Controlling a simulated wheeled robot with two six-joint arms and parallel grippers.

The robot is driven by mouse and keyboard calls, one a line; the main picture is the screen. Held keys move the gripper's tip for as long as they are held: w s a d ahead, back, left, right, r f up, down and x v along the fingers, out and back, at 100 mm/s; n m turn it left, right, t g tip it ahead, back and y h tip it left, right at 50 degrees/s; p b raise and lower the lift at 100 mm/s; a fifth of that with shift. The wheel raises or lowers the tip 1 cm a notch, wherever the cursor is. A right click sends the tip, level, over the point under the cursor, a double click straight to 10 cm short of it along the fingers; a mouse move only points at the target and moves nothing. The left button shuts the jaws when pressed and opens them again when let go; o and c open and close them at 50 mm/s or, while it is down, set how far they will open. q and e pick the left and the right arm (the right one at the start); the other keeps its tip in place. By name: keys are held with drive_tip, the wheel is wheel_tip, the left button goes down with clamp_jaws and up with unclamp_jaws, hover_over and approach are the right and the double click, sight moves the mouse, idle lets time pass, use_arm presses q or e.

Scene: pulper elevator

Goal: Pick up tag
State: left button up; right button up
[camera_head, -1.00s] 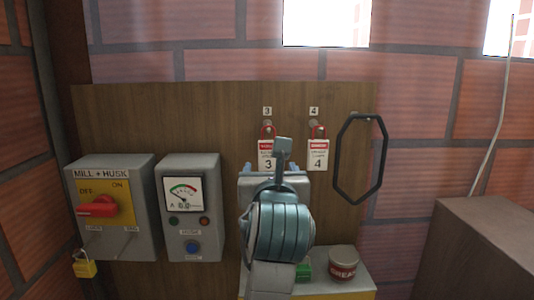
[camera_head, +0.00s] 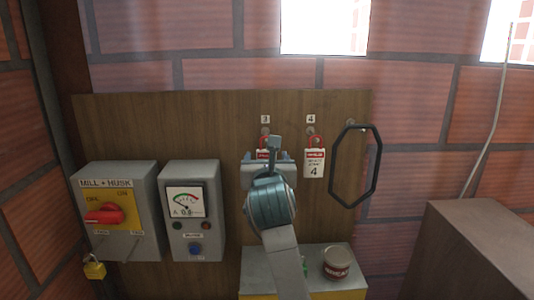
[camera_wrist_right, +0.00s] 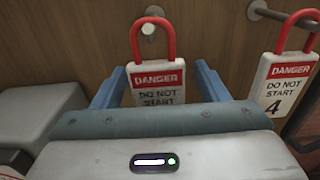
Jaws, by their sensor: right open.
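Tag 3 is a white "DANGER DO NOT START" tag with a red shackle, hanging from a peg on the wooden board. In the head view only its top (camera_head: 262,154) shows; my right gripper (camera_head: 269,157) hides the rest. In the right wrist view tag 3 (camera_wrist_right: 157,84) is upright between the two blue fingers of my open right gripper (camera_wrist_right: 159,82), with a gap on each side. Its lower part is hidden behind the gripper body. Tag 4 (camera_head: 314,165) hangs to the right and also shows in the wrist view (camera_wrist_right: 287,78). My left gripper is not in view.
Left of my arm are the "MILL + HUSK" switch box (camera_head: 118,212) with a red handle, a yellow padlock (camera_head: 94,268) and a meter box (camera_head: 191,220). A black loop (camera_head: 354,172) hangs right of tag 4.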

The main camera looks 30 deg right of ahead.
drive_tip(key=shift+w+d, duration=0.25)
drive_tip(key=shift+w, duration=0.05)
drive_tip(key=shift+a, duration=0.2)
drive_tip(key=c, duration=0.5)
drive_tip(key=shift+d, duration=0.1)
drive_tip(key=c, duration=0.6)
drive_tip(key=shift+o, duration=0.2)
drive_tip(key=shift+r+b, duration=0.65)
drive_tip(key=shift+b, duration=0.15)
drive_tip(key=b+v, duration=1.8)
drive_tip(key=b, duration=0.4)
